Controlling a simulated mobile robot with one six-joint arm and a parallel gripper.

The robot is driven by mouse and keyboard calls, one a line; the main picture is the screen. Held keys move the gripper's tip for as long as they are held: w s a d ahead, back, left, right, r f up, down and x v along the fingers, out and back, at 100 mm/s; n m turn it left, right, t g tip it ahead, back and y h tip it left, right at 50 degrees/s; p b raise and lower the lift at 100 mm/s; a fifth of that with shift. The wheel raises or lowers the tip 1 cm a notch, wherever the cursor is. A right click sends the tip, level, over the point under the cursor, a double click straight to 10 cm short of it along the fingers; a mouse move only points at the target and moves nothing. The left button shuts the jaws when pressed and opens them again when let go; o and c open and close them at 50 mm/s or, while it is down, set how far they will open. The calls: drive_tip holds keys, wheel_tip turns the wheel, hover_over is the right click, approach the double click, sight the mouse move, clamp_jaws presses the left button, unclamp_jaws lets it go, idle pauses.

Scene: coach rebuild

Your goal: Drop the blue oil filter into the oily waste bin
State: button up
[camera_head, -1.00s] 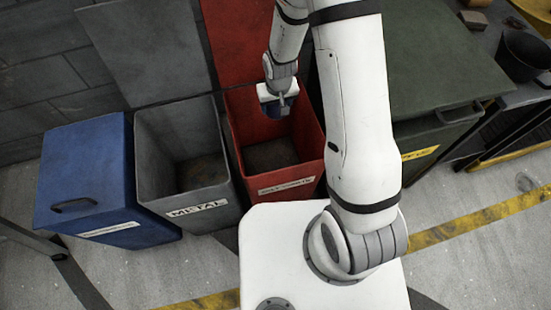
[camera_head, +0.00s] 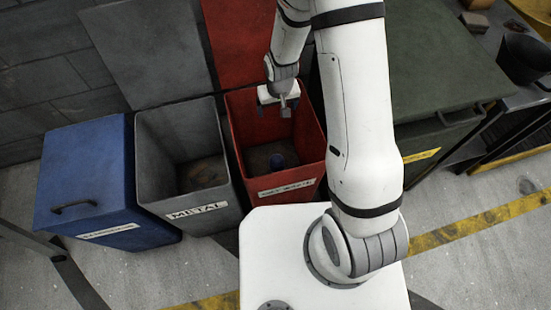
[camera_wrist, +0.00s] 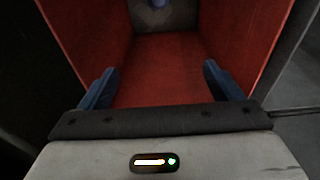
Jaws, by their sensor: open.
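The blue oil filter (camera_head: 277,162) is inside the red bin (camera_head: 233,130), low down near its floor; it looks small and dark blue. In the wrist view a bluish piece of it shows at the top edge (camera_wrist: 158,3). The red bin has its lid up and a white label on the front that I cannot read clearly. My gripper (camera_head: 275,108) is over the bin's opening, open and empty. In the wrist view its two blue fingers (camera_wrist: 160,88) stand wide apart with only the red bin wall between them.
Left of the red bin stand an open grey bin (camera_head: 160,172) labelled METAL and a closed blue bin (camera_head: 85,175). A closed dark green bin (camera_head: 435,60) is to the right, beside a bench holding a dark bucket (camera_head: 525,58).

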wheel_tip(320, 180, up, 7)
drive_tip(key=s, duration=0.1)
drive_tip(key=shift+p, duration=0.45)
drive_tip(key=shift+d+r, duration=0.1)
drive_tip(key=s+d+r+p, duration=0.3)
drive_tip(key=s+r, duration=0.2)
drive_tip(key=r, duration=0.5)
drive_tip(key=s+d+r+m+p, duration=0.1)
drive_tip(key=s+d+r+p, duration=0.2)
drive_tip(key=s+r, duration=0.3)
drive_tip(key=s+d+r+m+t+p, duration=0.1)
drive_tip(key=s+d+r+p, duration=0.3)
drive_tip(key=r, duration=1.1)
drive_tip(key=shift+s+d, duration=0.4)
drive_tip(key=shift+s, duration=0.85)
drive_tip(key=shift+s+r, duration=0.1)
drive_tip(key=shift+s, duration=0.2)
drive_tip(key=shift+c, duration=0.4)
